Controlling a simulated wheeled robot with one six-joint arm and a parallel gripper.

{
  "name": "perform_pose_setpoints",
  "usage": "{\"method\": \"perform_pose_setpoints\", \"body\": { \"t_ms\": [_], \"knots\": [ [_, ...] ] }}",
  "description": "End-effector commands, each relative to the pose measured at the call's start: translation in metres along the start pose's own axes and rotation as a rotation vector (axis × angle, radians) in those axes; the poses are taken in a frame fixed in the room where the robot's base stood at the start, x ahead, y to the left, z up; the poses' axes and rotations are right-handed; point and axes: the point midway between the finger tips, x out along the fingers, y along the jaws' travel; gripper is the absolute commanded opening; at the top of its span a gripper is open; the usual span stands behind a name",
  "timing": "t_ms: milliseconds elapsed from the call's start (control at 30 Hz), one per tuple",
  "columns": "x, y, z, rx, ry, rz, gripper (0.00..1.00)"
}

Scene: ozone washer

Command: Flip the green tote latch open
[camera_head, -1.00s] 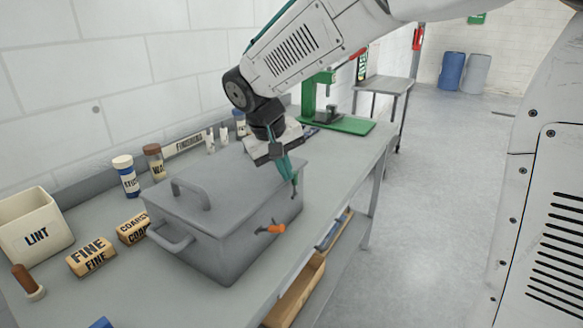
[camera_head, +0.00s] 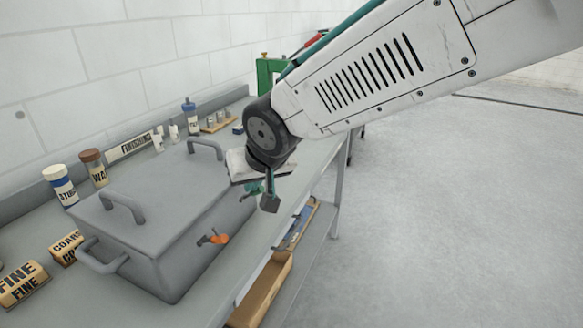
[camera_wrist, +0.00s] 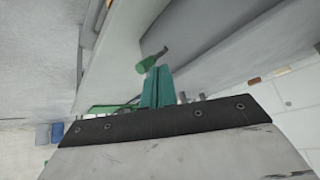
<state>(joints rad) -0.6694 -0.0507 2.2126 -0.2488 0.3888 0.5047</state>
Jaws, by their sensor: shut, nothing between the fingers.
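The grey lidded tote (camera_head: 170,220) stands on the bench. Its green latch (camera_wrist: 150,62) shows in the wrist view as a green grip on a dark stem, beside the tote's wall. In the head view a green bit (camera_head: 250,190) shows at the tote's far front end, partly hidden by my gripper. An orange latch (camera_head: 215,239) sits nearer on the same front face. My gripper (camera_head: 269,200) is shut and empty, pointing down beside the tote's far front corner. In the wrist view its teal fingers (camera_wrist: 158,86) are together, just short of the green latch; contact cannot be told.
A green press (camera_head: 268,72) stands at the far end of the bench. A wooden tray (camera_head: 265,288) lies on the lower shelf. The floor to the right is clear.

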Motion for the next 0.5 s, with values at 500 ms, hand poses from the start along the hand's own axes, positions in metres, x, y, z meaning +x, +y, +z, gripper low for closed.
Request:
{"method": "perform_pose_setpoints", "body": {
  "t_ms": [500],
  "knots": [
    [0.0068,-0.0056,-0.0045,-0.003,-0.007,0.004,0.00]
  ]
}}
